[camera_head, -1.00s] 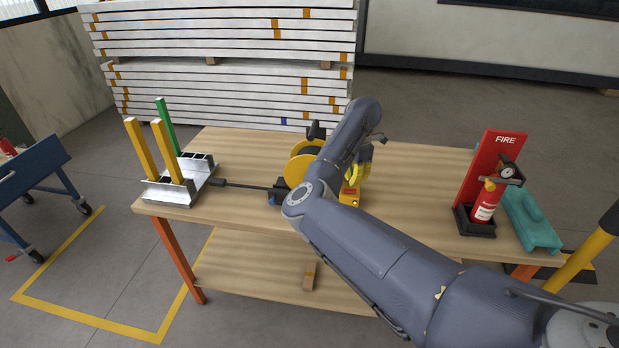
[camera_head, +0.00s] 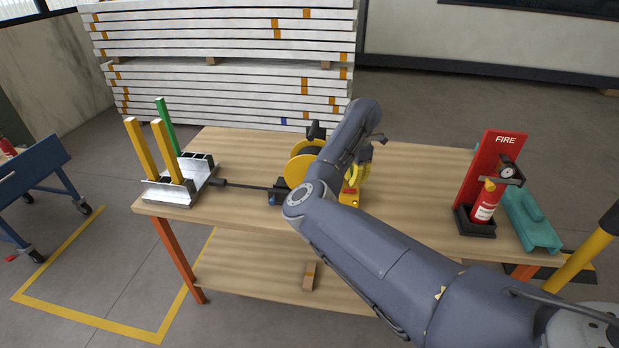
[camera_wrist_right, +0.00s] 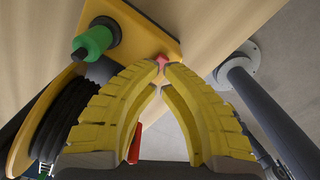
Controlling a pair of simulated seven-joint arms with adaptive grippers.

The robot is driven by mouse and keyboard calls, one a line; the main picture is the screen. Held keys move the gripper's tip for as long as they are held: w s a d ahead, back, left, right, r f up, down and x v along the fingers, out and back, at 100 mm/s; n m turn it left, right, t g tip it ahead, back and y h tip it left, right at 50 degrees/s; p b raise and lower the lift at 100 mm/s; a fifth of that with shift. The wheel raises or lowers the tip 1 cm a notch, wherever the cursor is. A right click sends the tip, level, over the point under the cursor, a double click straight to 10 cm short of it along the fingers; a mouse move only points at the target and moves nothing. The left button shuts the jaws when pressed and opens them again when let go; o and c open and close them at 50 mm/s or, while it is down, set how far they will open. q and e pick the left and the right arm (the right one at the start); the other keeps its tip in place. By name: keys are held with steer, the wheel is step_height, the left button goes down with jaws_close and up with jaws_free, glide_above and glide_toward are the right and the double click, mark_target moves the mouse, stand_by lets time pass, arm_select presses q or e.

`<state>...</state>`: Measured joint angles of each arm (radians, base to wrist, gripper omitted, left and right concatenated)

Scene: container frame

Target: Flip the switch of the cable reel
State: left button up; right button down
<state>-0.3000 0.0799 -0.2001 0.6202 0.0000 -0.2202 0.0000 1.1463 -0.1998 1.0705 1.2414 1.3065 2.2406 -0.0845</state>
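The cable reel (camera_head: 301,167) stands on the wooden table, partly hidden behind my right arm. It has a yellow frame and dark cable, and its black drum (camera_wrist_right: 62,122) and yellow plate (camera_wrist_right: 108,18) show in the right wrist view. A green knob (camera_wrist_right: 92,42) sits on that plate. A small red part, apparently the switch (camera_wrist_right: 161,59), shows just beyond my fingertips. My right gripper (camera_wrist_right: 162,72) has yellow fingers whose tips nearly meet in front of it; contact cannot be told. In the head view this gripper (camera_head: 357,172) is beside the reel. My left gripper is not in view.
A metal rack (camera_head: 180,180) with yellow and green posts stands at the table's left. A fire extinguisher (camera_head: 487,201) on a red stand and a teal case (camera_head: 530,220) are at the right. The table (camera_head: 420,180) between reel and extinguisher is clear.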

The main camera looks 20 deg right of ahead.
mark_target(353, 190)
steer(key=shift+f, duration=2.3)
stand_by(1.4)
steer(key=shift+r, duration=3.5)
